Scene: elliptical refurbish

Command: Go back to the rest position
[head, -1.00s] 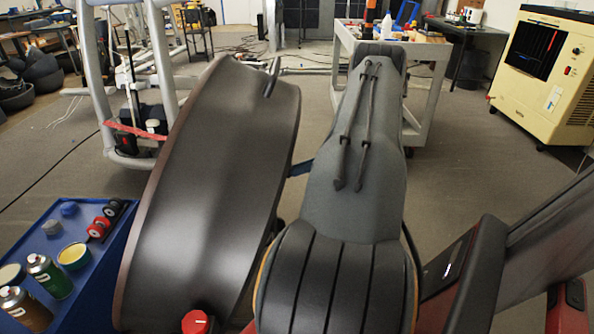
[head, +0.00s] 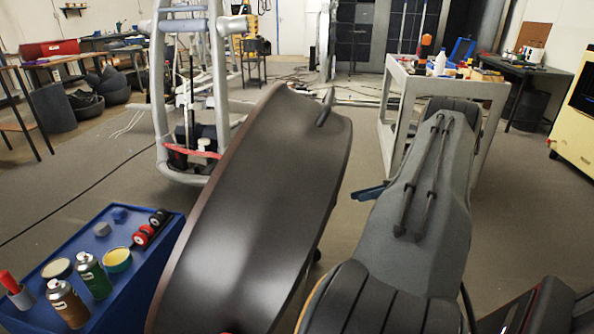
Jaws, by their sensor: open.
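My gripper is not in view. A large dark brown curved cover (head: 262,190) stands in the middle of the head view. To its right is a long grey body (head: 440,205) with two dark rods along its top and black ribbed panels at its near end. A small blue part (head: 370,192) shows at the left edge of the grey body. What lies behind and below these two big parts is hidden.
A blue cart (head: 130,290) at lower left holds spray cans, tins and small rollers. A grey tubular frame (head: 185,100) stands behind it. A white-grey table (head: 440,85) with tools stands behind the grey body. A cream machine (head: 577,120) is at right.

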